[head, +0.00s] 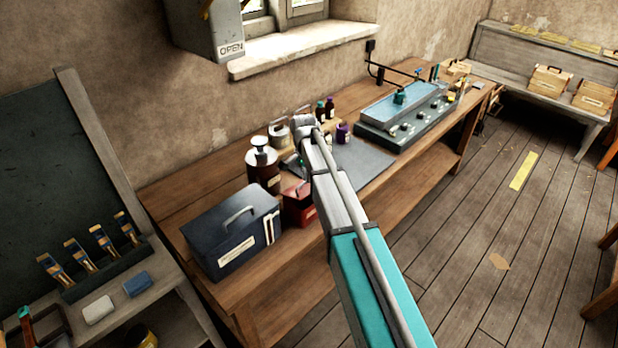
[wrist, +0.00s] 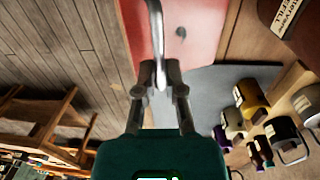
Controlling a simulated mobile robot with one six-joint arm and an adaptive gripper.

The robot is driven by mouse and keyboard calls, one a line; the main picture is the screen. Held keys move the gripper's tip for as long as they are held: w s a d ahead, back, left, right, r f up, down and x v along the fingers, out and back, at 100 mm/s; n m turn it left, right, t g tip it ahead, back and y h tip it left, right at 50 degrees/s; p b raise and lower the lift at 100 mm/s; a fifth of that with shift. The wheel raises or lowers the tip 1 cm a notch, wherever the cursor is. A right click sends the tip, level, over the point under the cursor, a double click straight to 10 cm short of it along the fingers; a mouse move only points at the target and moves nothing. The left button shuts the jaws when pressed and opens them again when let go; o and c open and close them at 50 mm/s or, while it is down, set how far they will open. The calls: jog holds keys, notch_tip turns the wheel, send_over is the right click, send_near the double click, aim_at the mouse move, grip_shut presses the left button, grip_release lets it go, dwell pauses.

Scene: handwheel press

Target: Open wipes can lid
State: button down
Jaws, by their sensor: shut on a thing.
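The red wipes can (head: 299,205) stands on the workbench, to the right of a dark blue box, partly hidden by my arm. In the wrist view its red surface (wrist: 198,28) fills the top middle, with a small dark spot on it. A bent metal handle (wrist: 155,25) runs over the red surface down between my fingertips. My gripper (wrist: 159,72) is shut on this handle. In the head view my arm covers most of the gripper. How far the lid stands open cannot be told.
The dark blue box (head: 232,232) and a brown pump bottle (head: 263,170) stand close to the can. Several small bottles and rolls stand behind; a yellow roll (wrist: 252,98) shows in the wrist view. A grey mat (head: 362,160) lies clear to the right, before a blue-topped device (head: 405,112).

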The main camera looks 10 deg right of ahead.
jog(key=w+a, duration=0.8)
jog(key=w, duration=0.1)
jog(key=shift+w+r, duration=0.2)
jog(key=shift+r, duration=0.05)
jog(key=shift+w+a+b, duration=0.35)
jog(key=shift+a, duration=0.1)
dwell(0.5)
jog(key=c, duration=0.9)
grip_release()
jog(key=shift+w, duration=0.15)
jog(key=shift+o, duration=0.9)
jog(key=shift+w+a+f, duration=0.15)
jog(key=shift+w+f, duration=0.1)
jog(key=shift+f, duration=0.15)
jog(key=shift+s+r, duration=0.15)
jog(key=shift+d, duration=0.25)
